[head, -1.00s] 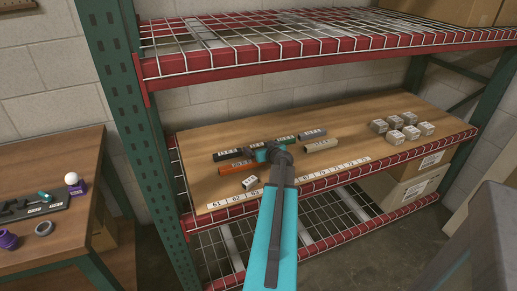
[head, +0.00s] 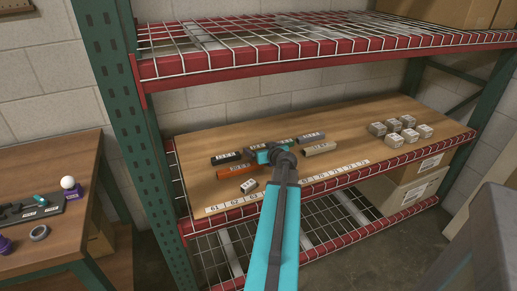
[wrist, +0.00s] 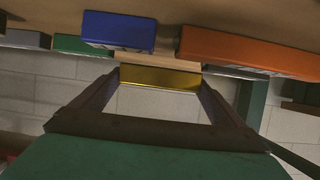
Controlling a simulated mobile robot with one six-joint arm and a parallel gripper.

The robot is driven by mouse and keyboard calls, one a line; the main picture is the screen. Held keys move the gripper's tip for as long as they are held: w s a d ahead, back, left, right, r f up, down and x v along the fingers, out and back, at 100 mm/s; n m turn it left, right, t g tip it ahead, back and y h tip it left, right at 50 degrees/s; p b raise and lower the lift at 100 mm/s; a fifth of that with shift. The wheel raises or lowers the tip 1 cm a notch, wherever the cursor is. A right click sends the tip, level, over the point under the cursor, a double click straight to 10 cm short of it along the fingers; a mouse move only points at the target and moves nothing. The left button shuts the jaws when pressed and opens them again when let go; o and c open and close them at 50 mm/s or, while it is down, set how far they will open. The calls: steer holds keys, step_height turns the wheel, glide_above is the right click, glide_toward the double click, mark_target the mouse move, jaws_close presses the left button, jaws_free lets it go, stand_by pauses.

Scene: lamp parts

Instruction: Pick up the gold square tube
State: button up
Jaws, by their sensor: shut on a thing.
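The gold square tube (wrist: 160,78) lies across the gap between my gripper's fingertips in the wrist view. My gripper (wrist: 159,80) is shut on it, with one finger at each end of the visible face. In the head view my gripper (head: 263,153) is over the middle shelf's wooden board, among the other tubes. The gold tube is hidden by the gripper and arm in that view. Its exact height above the board cannot be told.
On the wooden board (head: 370,118) lie an orange tube (head: 230,172), a black tube (head: 227,158), a grey tube (head: 311,136) and a tan tube (head: 319,149). A blue tube (wrist: 118,30) shows in the wrist view. Several small grey blocks (head: 411,136) stand right. A wire shelf (head: 300,42) is above.

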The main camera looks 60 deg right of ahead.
steer(key=s+a, duration=0.3)
steer(key=shift+s+r+b, duration=0.1)
steer(key=shift+r+b, duration=0.1)
steer(key=shift+b, duration=0.2)
steer(key=shift+s+a+r+p, duration=0.2)
steer(key=shift+s+a+p, duration=0.05)
steer(key=shift+p, duration=0.25)
steer(key=shift+s+a+r+p, duration=0.15)
steer(key=shift+s+a+p, duration=0.6)
steer(key=shift+p, duration=1.05)
steer(key=p, duration=0.3)
steer(key=shift+s+a+r, duration=0.1)
steer(key=shift+s+a, duration=0.05)
steer(key=shift+s, duration=0.05)
steer(key=s+p, duration=0.1)
steer(key=p, duration=0.4)
steer(key=shift+a, duration=0.4)
steer(key=shift+s+a+p, duration=0.15)
steer(key=shift+p, duration=0.85)
steer(key=s+a+p, duration=0.1)
steer(key=p, duration=0.1)
steer(key=shift+s+a+p, duration=0.3)
steer(key=shift+s+a, duration=0.2)
